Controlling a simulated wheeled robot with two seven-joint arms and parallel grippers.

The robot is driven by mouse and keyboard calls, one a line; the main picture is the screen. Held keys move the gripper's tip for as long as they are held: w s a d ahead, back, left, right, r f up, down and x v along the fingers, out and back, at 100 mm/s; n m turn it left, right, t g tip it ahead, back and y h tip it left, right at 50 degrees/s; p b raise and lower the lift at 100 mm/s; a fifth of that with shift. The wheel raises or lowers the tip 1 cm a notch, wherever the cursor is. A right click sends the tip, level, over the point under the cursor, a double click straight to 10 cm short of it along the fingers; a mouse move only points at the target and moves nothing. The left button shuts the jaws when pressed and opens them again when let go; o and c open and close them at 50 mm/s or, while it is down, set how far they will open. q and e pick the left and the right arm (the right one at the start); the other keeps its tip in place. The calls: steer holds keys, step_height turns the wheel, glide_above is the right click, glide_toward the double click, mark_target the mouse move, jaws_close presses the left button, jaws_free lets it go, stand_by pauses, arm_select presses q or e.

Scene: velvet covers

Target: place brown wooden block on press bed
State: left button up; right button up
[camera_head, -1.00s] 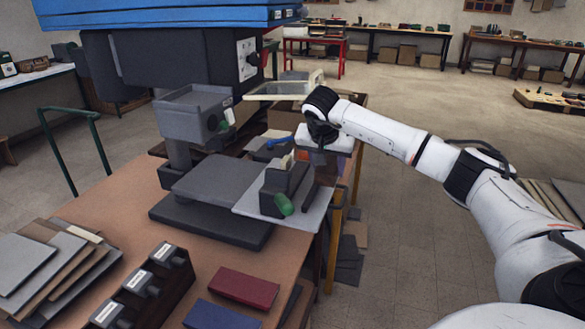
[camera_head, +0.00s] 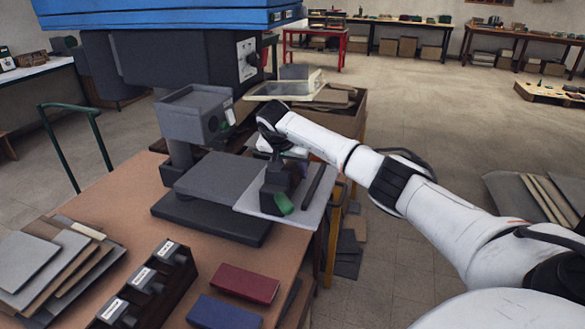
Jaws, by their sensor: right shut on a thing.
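The press bed (camera_head: 222,178) is a dark grey slab on a wider dark base under the grey press head (camera_head: 194,112). My right gripper (camera_head: 283,152) is in from the right, above the back edge of the light plate just right of the bed. I cannot make out the brown wooden block. My left gripper is not in view.
A red block (camera_head: 244,284) and a blue block (camera_head: 222,314) lie in front. Stacked sheets (camera_head: 48,262) and a labelled dark rack (camera_head: 150,283) are at the left. A bin (camera_head: 350,115) stands behind.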

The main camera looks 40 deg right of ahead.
steer(key=o, duration=1.2)
steer(key=shift+f, duration=0.1)
steer(key=shift+r, duration=0.35)
steer(key=v, duration=1.1)
steer(key=shift+a+r+b, duration=0.2)
steer(key=shift+r+b, duration=0.05)
steer(key=shift+b, duration=0.2)
steer(key=shift+s, duration=0.1)
